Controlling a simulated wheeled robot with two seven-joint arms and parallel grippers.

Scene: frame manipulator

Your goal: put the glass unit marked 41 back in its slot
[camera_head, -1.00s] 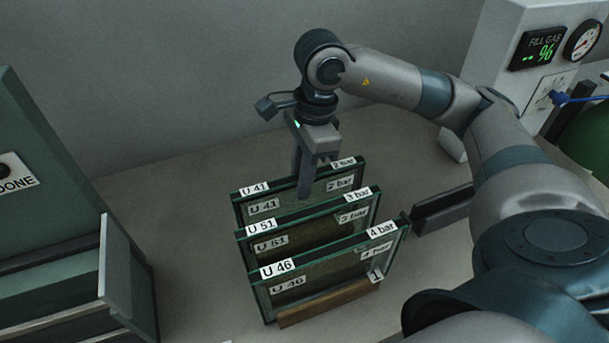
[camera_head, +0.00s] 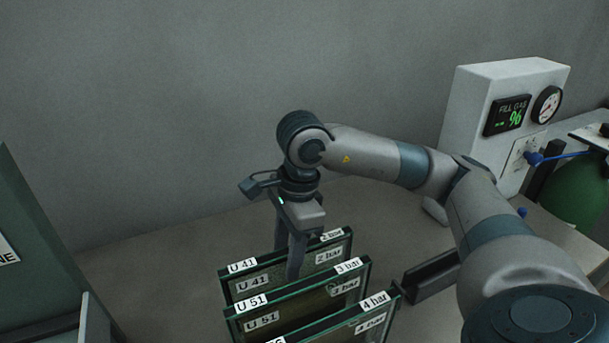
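The glass unit marked U 41 (camera_head: 252,281) is the rearmost of three upright panes standing in a row. My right gripper (camera_head: 289,262) points down at its top edge, near the middle. One finger shows in front of the pane. The other goes down at its rear side and is partly hidden by it. Whether the fingers press on the glass cannot be told. The foot of the unit is hidden by the panes in front. My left gripper is not in view.
The unit marked U 51 (camera_head: 262,320) stands close in front, with another pane (camera_head: 350,318) marked 4 bar nearer still. A dark block (camera_head: 430,277) lies to the right. A fill gas station (camera_head: 490,120) and green cylinder (camera_head: 583,195) stand at the right. A green cabinet (camera_head: 35,260) is at left.

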